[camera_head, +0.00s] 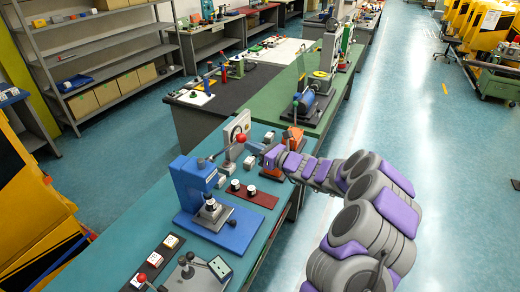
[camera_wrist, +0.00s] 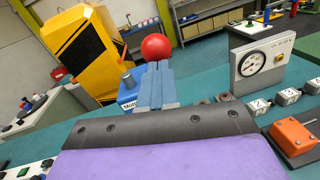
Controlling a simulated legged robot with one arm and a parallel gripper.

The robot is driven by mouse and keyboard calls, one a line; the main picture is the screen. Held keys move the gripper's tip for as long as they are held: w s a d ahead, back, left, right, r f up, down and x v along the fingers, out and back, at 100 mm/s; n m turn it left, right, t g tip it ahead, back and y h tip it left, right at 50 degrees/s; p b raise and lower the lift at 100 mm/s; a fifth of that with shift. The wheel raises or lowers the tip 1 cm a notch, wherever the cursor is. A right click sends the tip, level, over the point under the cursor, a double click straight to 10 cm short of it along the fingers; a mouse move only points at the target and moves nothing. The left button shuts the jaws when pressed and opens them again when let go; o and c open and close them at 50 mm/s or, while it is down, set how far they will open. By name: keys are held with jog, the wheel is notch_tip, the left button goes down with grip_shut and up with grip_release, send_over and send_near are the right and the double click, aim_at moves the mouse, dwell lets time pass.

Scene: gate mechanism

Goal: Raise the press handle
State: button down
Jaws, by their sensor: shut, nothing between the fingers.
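The blue press (camera_head: 192,188) stands on the teal bench, with a black and silver piece on its base (camera_head: 215,221). Its handle slants up and right from the top to a red ball knob (camera_head: 241,138). My gripper (camera_head: 251,147) is just right of the knob in the head view, its fingers pointing toward it. In the wrist view my gripper (camera_wrist: 158,66) is shut and empty, and the red knob (camera_wrist: 156,47) shows just beyond the fingertips. I cannot tell whether they touch. The fingers hide most of the handle and part of the blue press (camera_wrist: 127,92) there.
A gauge on a grey plate (camera_wrist: 262,60) stands near the gripper, with an orange block (camera_wrist: 293,136) before it. A dark red board (camera_head: 252,194) with black and white pieces lies beside the press. Another lever device (camera_head: 195,275) stands at the near end. The aisle floor at right is clear.

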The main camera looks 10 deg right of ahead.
jog(key=w+a+r+g+h+p, duration=0.3)
jog(key=w+a+r+p, duration=0.4)
jog(key=a+p, duration=0.3)
jog(key=shift+r+n+p, duration=0.3)
jog(key=shift+r+p, duration=0.6)
jog(key=shift+p, duration=0.5)
jog(key=b+v, duration=0.2)
jog(key=v, duration=1.1)
